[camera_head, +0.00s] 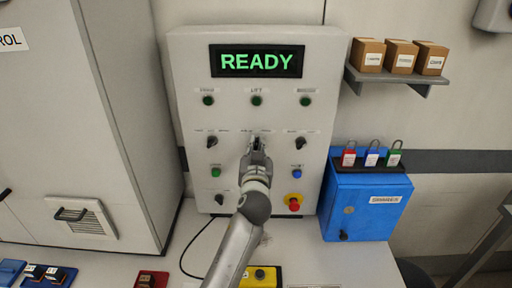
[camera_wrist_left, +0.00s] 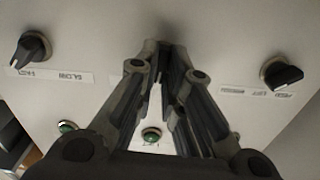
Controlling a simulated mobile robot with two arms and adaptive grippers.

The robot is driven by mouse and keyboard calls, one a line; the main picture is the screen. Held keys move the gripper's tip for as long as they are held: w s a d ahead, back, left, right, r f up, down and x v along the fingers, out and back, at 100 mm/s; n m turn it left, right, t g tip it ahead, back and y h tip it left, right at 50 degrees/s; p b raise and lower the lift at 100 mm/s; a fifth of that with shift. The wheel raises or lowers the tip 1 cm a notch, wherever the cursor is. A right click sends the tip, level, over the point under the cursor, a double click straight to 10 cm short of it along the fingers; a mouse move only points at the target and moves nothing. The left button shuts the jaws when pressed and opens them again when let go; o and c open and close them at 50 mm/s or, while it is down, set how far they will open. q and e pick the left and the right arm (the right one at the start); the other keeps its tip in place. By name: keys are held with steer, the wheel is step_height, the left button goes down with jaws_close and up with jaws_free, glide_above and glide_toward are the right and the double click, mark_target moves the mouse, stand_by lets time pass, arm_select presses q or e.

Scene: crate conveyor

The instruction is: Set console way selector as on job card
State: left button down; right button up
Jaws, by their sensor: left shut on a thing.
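The grey console (camera_head: 318,80) stands upright with a lit display (camera_head: 257,61) that reads READY. My left gripper (camera_head: 257,145) is at the middle selector of its selector row, shut on that selector's knob. The fingers hide most of the knob, so its pointing direction cannot be told. In the left wrist view my left gripper (camera_wrist_left: 160,60) has its fingertips together at the panel. A black left selector (camera_head: 212,142) and a black right selector (camera_head: 302,143) flank it. No job card can be made out.
Green lamps (camera_head: 257,100) line the panel above. A red emergency button (camera_head: 294,202) and a blue button (camera_head: 297,173) are at lower right. A blue box (camera_head: 365,205) with padlocks stands to the right. A yellow box (camera_head: 262,274) lies in front on the table.

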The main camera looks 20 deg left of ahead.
arm_select(q)
steer(key=m, duration=0.3)
steer(key=shift+d+r+m+p, duration=0.1)
steer(key=shift+r+m+p, duration=0.2)
steer(key=shift+p, duration=0.1)
steer(key=shift+f+m+p, duration=0.1)
steer(key=shift+m+p, duration=0.4)
steer(key=shift+m, duration=1.4)
steer(key=shift+w, duration=0.1)
steer(key=c, duration=1.5)
jaws_free()
steer(key=shift+d+f, duration=0.1)
steer(key=shift+f, duration=0.05)
steer(key=shift+c, duration=0.2)
steer(key=v, duration=1.2)
